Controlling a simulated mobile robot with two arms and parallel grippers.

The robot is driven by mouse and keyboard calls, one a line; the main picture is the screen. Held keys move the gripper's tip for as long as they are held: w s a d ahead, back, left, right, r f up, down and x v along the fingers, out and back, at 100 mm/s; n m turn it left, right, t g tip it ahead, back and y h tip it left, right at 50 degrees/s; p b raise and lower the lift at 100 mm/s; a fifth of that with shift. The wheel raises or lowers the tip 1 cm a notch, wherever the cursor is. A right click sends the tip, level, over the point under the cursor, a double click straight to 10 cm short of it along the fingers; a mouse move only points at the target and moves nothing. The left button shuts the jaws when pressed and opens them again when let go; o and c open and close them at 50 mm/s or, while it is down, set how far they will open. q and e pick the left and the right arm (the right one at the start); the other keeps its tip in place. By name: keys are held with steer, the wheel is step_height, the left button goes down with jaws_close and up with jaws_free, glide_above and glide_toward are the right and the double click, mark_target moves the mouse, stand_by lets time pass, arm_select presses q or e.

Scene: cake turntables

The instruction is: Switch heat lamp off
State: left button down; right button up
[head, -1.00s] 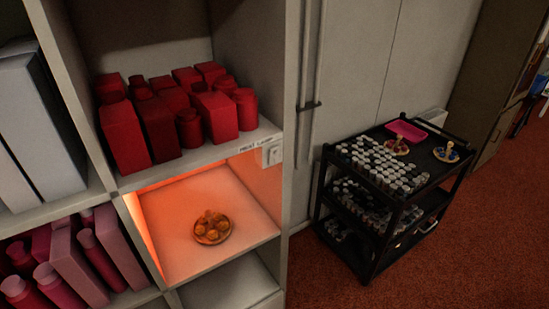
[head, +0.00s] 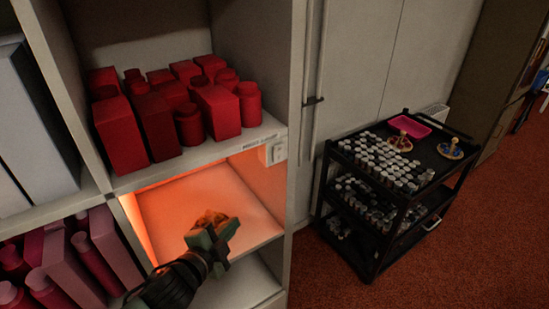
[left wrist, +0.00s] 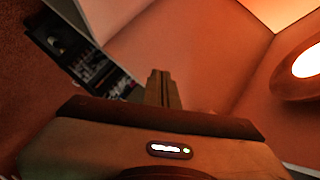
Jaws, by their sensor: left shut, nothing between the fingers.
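The heat lamp glows in the lower cubby; its bright round lamp (left wrist: 308,62) shows at the right of the left wrist view. The cubby interior (head: 250,185) is lit orange. A small white switch box (head: 277,151) sits on the front post at the cubby's upper right, beside a label strip (head: 258,143). My left gripper (head: 229,229) is shut and empty at the cubby's front, below and left of the switch box and apart from it. Its closed fingers (left wrist: 161,88) also show in the left wrist view. My right gripper is not in view.
Red boxes and bottles (head: 172,105) fill the shelf above. Pink boxes and bottles (head: 92,255) stand lower left. A black cart (head: 440,180) stands right on open red carpet.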

mark_target(277, 159)
arm_select(q)
steer(key=s+d+r+m+h, duration=0.2)
steer(key=d+r+m+h, duration=0.1)
steer(key=r+m, duration=0.2)
steer(key=s+d+r+m+h, duration=0.1)
steer(key=d+r+m+h, duration=0.2)
steer(key=r+m, duration=0.3)
step_height(277, 159, up, 4)
steer(key=shift+s+d+f+h, duration=0.1)
steer(key=shift+s+d+h, duration=0.25)
steer(key=shift+h, duration=0.15)
steer(key=w+d+p, duration=0.1)
steer(key=w, duration=0.2)
steer(key=w+d+p, duration=0.1)
steer(key=w+p, duration=0.1)
steer(key=w, duration=0.2)
steer(key=w+d+p, duration=0.1)
steer(key=w+d, duration=0.1)
steer(key=w, duration=0.2)
steer(key=shift+r+p, duration=0.35)
steer(key=shift+r, duration=0.05)
